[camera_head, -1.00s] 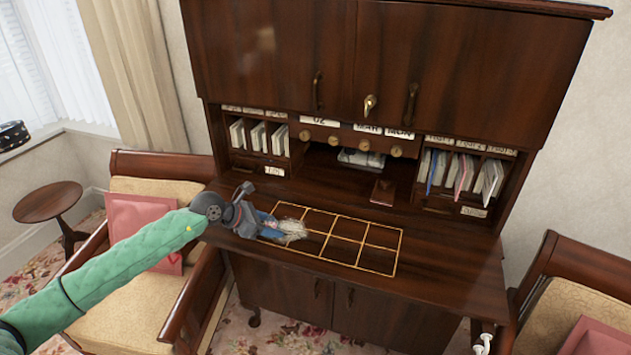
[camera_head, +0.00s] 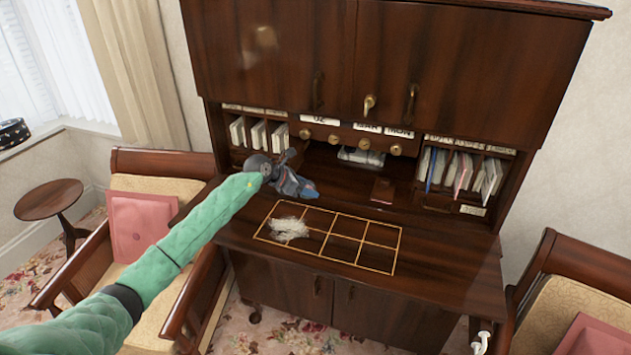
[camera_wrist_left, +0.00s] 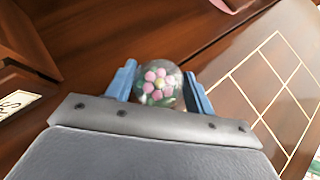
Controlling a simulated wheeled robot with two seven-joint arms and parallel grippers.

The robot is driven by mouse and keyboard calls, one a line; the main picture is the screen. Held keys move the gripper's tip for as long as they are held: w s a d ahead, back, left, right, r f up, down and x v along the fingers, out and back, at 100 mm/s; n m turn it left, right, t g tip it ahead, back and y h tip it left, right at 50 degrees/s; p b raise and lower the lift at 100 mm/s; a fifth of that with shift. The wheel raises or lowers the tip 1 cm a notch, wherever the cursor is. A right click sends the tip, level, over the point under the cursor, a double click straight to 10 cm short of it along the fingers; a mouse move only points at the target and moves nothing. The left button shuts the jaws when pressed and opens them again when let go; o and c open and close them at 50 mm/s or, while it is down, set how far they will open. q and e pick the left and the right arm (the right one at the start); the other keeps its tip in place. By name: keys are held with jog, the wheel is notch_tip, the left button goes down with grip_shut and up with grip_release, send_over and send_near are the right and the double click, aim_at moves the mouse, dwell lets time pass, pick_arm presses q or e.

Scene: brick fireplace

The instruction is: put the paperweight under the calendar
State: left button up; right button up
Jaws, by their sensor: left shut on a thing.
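The paperweight is a clear glass ball with pink flowers inside (camera_wrist_left: 158,85), seen in the left wrist view between my blue fingers. My left gripper (camera_head: 309,191) is shut on it, over the desk top behind the grid's far left corner. In the head view the ball is hidden by the gripper. The calendar (camera_head: 368,128) is a row of white cards reading a number, MAR and MON, above brass knobs, over the open niche at the back of the desk. My gripper is in front of it and to its left. My right gripper is not in view.
A gold-lined grid (camera_head: 360,266) is on the desk top, with a white fluffy thing (camera_head: 289,229) on its left part. A small reddish-brown book (camera_head: 382,190) lies before the niche. Papers (camera_head: 361,156) lie inside it. Letter slots (camera_head: 258,134) flank it. The right desk top is clear.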

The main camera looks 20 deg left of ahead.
pick_arm(q)
jog(key=shift+w+d, duration=0.15)
jog(key=shift+w, duration=0.55)
jog(key=shift+w+d, duration=0.1)
jog(key=shift+w, duration=0.3)
jog(key=shift+w+d, duration=0.1)
jog(key=shift+w, duration=0.25)
jog(key=w, duration=0.2)
jog(key=shift+w+d, duration=0.4)
jog(key=shift+f, duration=0.25)
jog(key=shift+s+a, duration=0.1)
jog(key=shift+a, duration=0.05)
jog(key=shift+f, duration=0.1)
jog(key=o, duration=1.3)
jog(key=shift+c, duration=0.2)
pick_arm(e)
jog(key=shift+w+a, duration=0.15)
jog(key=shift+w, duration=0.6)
